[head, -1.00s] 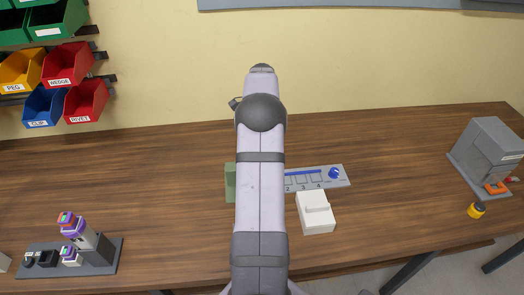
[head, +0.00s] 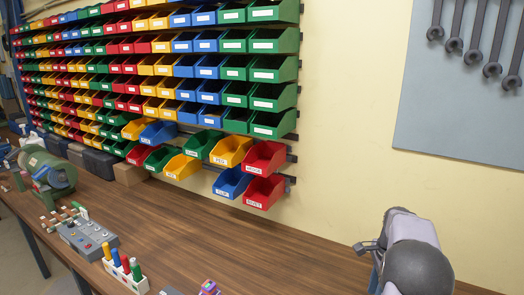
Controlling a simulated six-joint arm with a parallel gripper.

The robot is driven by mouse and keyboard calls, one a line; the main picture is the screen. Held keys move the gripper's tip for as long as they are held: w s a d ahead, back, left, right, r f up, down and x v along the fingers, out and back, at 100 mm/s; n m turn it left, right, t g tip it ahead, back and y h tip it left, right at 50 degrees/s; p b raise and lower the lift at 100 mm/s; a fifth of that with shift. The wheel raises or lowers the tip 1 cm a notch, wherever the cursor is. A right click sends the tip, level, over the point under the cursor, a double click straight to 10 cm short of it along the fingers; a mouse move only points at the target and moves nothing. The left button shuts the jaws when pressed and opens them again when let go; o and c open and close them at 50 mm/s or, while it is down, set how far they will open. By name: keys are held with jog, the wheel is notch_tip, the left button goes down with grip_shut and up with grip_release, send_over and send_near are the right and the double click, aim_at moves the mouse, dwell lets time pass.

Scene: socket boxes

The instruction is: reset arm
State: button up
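My arm shows at the lower right of the head view, a pale grey link with a dark rounded joint. It rises in front of the wall and the right part of the workbench (head: 225,225). My gripper is not in view, so whether it is open or shut does not show.
Rows of coloured bins (head: 190,67) fill the wall at left; a few lower ones, such as the red bin (head: 263,192), jut out over the bench. A grey control box (head: 88,238), a rack of coloured pens (head: 125,272) and a green machine (head: 50,172) stand at left. The middle bench is clear.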

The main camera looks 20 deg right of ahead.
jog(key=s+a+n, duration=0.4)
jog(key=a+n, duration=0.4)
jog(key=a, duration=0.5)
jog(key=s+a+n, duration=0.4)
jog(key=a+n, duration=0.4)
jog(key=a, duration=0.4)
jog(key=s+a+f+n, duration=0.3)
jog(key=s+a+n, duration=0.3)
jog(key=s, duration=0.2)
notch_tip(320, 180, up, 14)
jog(key=p, duration=1.3)
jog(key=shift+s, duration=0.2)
